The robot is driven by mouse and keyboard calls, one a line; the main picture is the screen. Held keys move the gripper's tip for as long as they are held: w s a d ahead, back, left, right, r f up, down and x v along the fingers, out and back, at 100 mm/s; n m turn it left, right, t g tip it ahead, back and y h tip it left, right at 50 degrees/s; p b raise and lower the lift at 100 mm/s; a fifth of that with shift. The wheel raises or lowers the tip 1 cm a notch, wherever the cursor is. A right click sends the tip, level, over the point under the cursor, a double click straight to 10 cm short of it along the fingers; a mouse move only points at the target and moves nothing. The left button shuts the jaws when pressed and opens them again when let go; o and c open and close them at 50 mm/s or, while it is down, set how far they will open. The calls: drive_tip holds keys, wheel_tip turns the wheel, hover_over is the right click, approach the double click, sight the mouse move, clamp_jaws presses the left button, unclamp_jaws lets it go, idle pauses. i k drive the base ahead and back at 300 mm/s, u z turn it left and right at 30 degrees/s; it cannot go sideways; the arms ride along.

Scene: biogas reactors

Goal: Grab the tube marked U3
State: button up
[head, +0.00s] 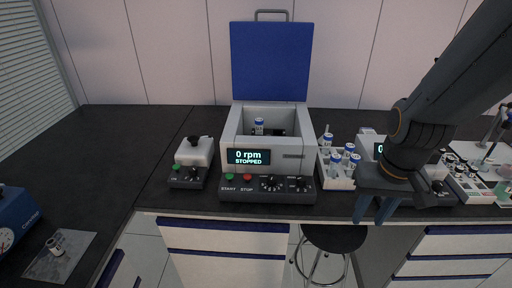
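Several tubes with blue-and-white tops stand in a white rack (341,184) right of the centrifuge; among them are a left front tube (335,160), a right front tube (353,163) and a back tube (327,140). Another tube (259,127) stands in the open centrifuge (268,150). A small tube-like item (55,246) lies on a grey mat at the lower left. The markings are too small to read, so I cannot tell which is U3. My gripper (373,212) points down in front of the bench edge, right of the rack. Its fingers are apart with nothing between them.
The centrifuge's blue lid (271,62) stands up; its display reads 0 rpm, STOPPED. A small white device with a black knob (194,152) stands left of it. My arm partly hides another device with a display (379,149). A stool (334,238) stands below the bench.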

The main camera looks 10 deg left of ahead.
sight(258, 121)
drive_tip(key=k, duration=0.9)
drive_tip(key=u, duration=0.55)
drive_tip(key=i, duration=0.65)
